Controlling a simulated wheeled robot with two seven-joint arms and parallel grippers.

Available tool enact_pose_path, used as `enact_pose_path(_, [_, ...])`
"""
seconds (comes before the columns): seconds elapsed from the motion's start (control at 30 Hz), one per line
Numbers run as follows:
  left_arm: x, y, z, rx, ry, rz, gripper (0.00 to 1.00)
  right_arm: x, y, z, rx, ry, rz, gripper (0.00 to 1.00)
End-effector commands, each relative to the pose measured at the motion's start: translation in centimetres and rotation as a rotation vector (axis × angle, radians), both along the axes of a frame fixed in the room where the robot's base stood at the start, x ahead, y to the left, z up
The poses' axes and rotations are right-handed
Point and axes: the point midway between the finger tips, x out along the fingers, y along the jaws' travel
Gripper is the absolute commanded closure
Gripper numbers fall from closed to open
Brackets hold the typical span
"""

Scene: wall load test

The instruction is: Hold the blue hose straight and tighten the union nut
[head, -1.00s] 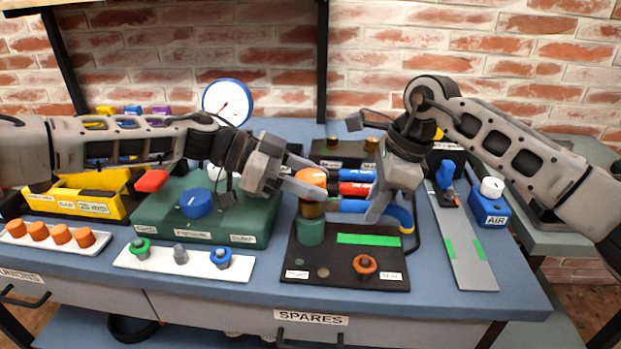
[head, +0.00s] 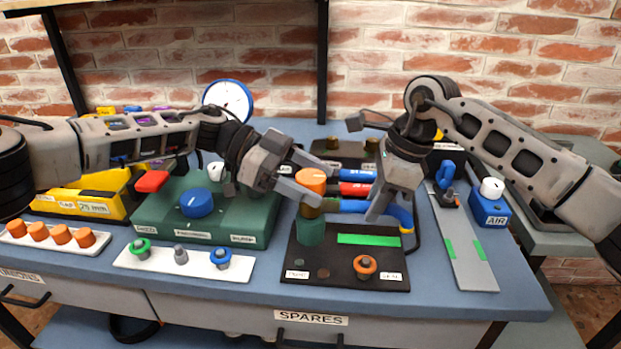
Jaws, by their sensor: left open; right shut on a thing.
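An orange cylindrical nut (head: 312,180) sits on top of a brass-coloured fitting on a green post (head: 310,233). The blue hose (head: 350,206) runs right from the fitting, looks straight there, and bends down beyond my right gripper. My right gripper (head: 376,212) comes from above and is shut on the hose; the grip is partly hidden by its own fingers. My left gripper (head: 312,186) is open, with one finger behind the orange nut and one in front of its lower left side. I cannot tell whether they touch it.
The post stands on a dark board (head: 330,262) with a green strip and an orange ring (head: 365,267). A green block with a blue knob (head: 197,202) is left. A white strip (head: 155,262) holds small fittings. A blue AIR box (head: 490,212) is right.

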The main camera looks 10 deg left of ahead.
Motion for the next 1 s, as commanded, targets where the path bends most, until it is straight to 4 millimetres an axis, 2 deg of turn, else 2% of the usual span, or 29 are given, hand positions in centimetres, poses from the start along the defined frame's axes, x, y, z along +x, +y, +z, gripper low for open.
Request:
enact_pose_path(0.17, [0.3, 1.2, 0.5, 0.0, -0.002, 0.004, 0.34, 0.0, 0.0, 0.0, 0.0, -0.002, -0.002, 0.96])
enact_pose_path(0.6, [1.4, 9.2, 3.8, 0.0, -0.001, 0.003, 0.34, 0.0, 0.0, 0.0, 0.0, 0.0, -0.002, 0.96])
enact_pose_path(0.8, [1.6, 10.8, 4.5, 0.0, 0.0, 0.001, 0.34, 0.0, 0.0, 0.0, 0.0, -0.001, -0.001, 0.96])
enact_pose_path(1.0, [1.6, 11.0, 4.6, 0.0, 0.0, 0.0, 0.34, 0.0, 0.0, 0.1, 0.0, -0.001, -0.001, 0.96])
